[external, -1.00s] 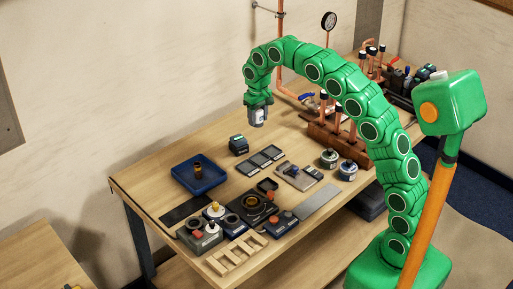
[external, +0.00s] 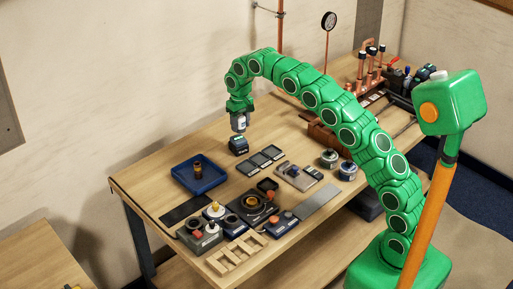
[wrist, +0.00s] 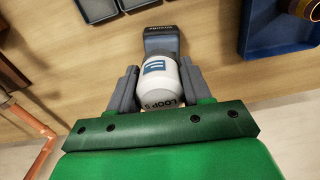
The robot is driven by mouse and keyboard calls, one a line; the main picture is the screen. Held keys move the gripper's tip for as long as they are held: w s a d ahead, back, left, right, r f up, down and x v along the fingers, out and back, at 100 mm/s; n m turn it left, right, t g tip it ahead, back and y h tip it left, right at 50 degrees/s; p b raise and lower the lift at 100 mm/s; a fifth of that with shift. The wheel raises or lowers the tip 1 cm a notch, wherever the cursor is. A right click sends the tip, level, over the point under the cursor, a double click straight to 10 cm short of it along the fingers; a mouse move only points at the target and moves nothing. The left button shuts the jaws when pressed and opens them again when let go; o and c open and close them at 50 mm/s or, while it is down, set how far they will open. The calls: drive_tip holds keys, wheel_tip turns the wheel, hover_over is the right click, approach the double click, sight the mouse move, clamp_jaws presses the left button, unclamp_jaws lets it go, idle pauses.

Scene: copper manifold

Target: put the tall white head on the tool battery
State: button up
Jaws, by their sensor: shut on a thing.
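My gripper (wrist: 158,90) is shut on the tall white head (wrist: 160,82), a white cylinder with a blue mark and dark lettering. In the external view my gripper (external: 239,112) points down, and the head (external: 239,124) hangs below it, roughly upright. I cannot tell whether head and battery touch.
A blue tray (external: 182,187) with a small dark and brass part stands left of the battery. Dark flat trays (external: 261,159) lie close to its right. Several devices crowd the bench's front. Copper pipework (external: 362,72) stands behind my arm. Bare wood lies behind the battery.

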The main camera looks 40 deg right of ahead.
sight(239, 138)
drive_tip(key=shift+w+f, duration=0.35)
drive_tip(key=shift+w+f, duration=0.25)
drive_tip(key=shift+f, duration=1.5)
drive_tip(key=shift+f, duration=0.15)
drive_tip(key=o, duration=1.1)
